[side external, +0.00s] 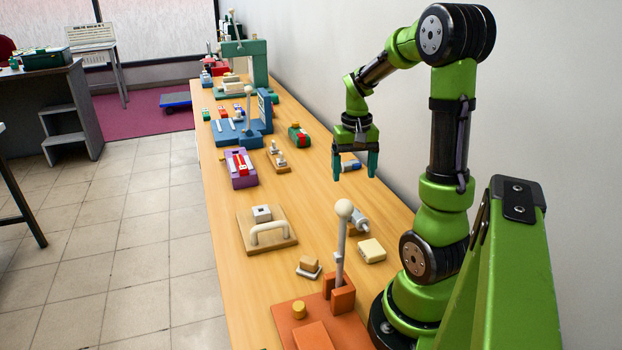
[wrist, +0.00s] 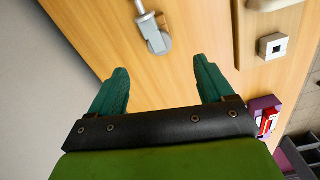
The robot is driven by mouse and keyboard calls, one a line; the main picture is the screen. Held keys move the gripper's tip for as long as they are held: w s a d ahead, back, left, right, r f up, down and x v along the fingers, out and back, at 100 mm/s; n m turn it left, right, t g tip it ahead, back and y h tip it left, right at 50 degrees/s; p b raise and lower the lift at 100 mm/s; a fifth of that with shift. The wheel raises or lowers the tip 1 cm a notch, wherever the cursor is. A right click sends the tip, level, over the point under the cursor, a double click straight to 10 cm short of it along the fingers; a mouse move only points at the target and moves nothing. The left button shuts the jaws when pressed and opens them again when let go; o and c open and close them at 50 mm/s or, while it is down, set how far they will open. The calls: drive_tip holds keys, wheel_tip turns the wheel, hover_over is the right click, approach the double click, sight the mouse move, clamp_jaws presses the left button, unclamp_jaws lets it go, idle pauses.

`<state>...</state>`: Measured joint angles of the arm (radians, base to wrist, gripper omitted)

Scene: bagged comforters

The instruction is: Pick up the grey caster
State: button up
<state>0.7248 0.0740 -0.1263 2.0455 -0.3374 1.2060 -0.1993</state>
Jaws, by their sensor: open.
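The grey caster (wrist: 154,33) lies on the wooden table in the wrist view, its stem toward the top edge and its round wheel end nearer my fingers. In the side external view the caster (side external: 359,219) is partly hidden behind a white-knobbed lever. My gripper (side external: 355,177) hangs above the table with its teal fingers pointing down, open and empty. In the wrist view my gripper (wrist: 161,66) has its fingertips well apart, with the caster beyond the gap and not touched.
The white-knobbed lever (side external: 340,250) stands close to the caster. A cream block (side external: 372,251) lies nearby. A board (side external: 253,239) with a white handle and a square block is to the left. A blue-and-white item (side external: 350,165) lies near my fingers. A wall runs along the right.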

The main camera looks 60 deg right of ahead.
hover_over(356, 220)
drive_tip(key=w+d, duration=0.2)
drive_tip(key=d, duration=0.1)
drive_tip(key=f, duration=0.6)
drive_tip(key=shift+w+a+f, duration=0.1)
drive_tip(key=shift+a+f, duration=0.1)
drive_tip(key=shift+f, duration=0.2)
drive_tip(key=shift+d+f, duration=0.15)
drive_tip(key=shift+f, duration=0.75)
drive_tip(key=shift+d+f, duration=0.2)
drive_tip(key=shift+f, duration=0.7)
drive_tip(key=shift+d+f, duration=0.15)
drive_tip(key=shift+f, duration=0.75)
drive_tip(key=shift+c, duration=0.5)
